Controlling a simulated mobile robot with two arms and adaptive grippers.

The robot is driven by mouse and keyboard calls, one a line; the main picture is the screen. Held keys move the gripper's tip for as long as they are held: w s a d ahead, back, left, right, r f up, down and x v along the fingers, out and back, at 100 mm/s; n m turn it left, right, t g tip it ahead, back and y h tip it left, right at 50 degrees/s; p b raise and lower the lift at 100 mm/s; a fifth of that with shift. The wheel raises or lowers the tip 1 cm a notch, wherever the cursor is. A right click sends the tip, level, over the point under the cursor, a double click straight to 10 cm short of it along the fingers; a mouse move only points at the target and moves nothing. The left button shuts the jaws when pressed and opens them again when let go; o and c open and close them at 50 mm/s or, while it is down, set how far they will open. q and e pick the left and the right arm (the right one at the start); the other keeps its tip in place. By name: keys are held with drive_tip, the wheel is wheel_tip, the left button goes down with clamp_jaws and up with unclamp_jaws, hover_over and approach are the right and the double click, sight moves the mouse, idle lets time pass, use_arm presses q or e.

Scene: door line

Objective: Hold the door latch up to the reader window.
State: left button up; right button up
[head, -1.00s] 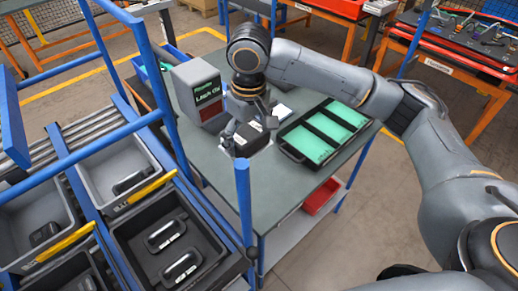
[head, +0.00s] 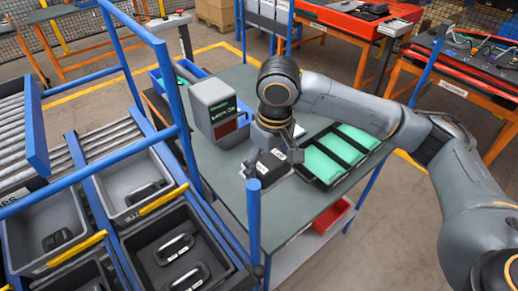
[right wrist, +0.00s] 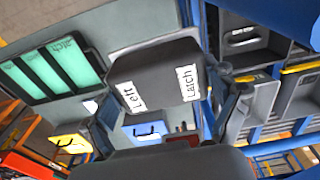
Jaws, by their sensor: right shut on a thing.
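The door latch (head: 268,164), a dark block with white labels, is in my right gripper (head: 271,152) over the grey table. In the right wrist view the latch (right wrist: 152,72) shows labels reading "Left" and "Latch"; the fingers (right wrist: 172,112) are shut on it. The reader (head: 213,106) is a grey box with green text on a dark screen and a reddish-dark window (head: 225,128) below. The latch is apart from it, to the right of and nearer than the window. I cannot tell its exact height above the table. My left gripper is not in view.
A black tray with green strips (head: 338,152) lies right of the gripper. A blue post (head: 254,220) stands at the table's near corner. Grey and black bins (head: 135,185) with dark parts fill the rack at left. The table's near part (head: 290,205) is clear.

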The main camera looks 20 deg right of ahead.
drive_tip(key=s+d+p, duration=0.2)
drive_tip(key=s, duration=0.5)
drive_tip(key=shift+d+p, duration=0.25)
drive_tip(key=shift+p, duration=0.15)
drive_tip(key=shift+w, duration=0.1)
